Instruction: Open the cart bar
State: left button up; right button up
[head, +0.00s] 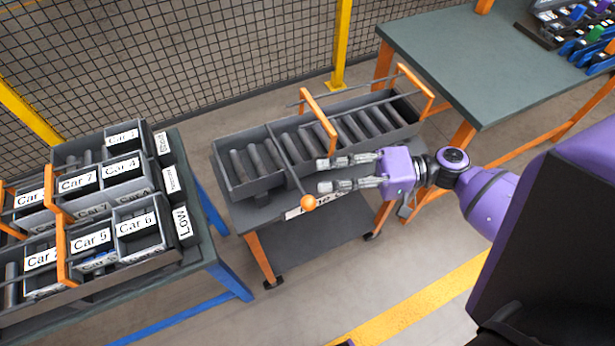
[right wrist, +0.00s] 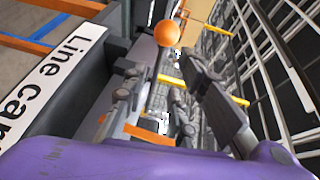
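The cart bar is a thin dark rod (head: 284,156) with an orange ball (head: 308,203) at its near end. It runs slantwise across the roller cart (head: 238,198), with the ball beyond the cart's near edge. In the right wrist view the ball (right wrist: 166,33) is ahead of the fingers, and part of the rod is hidden. My right gripper (head: 322,175) comes in from the right. Its fingers are apart, with nothing seen between them. The fingertips are close to the right of the rod, and the ball is just below the lower fingertip. My left gripper is not in view.
A table (head: 200,250) with labelled bins (head: 136,227) stands at the left. A green-topped workbench (head: 463,55) stands at the back right. Orange frames (head: 318,118) rise over the cart's rollers. A mesh fence (head: 200,60) closes the back. The floor in front is clear.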

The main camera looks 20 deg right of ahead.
aim_at(300, 185)
jog(key=p+x, duration=0.1)
jog(key=x, duration=0.4)
jog(key=shift+w+a+f, duration=0.1)
jog(key=shift+w+a, duration=0.1)
grip_shut()
jog(key=shift+s+f, duration=0.1)
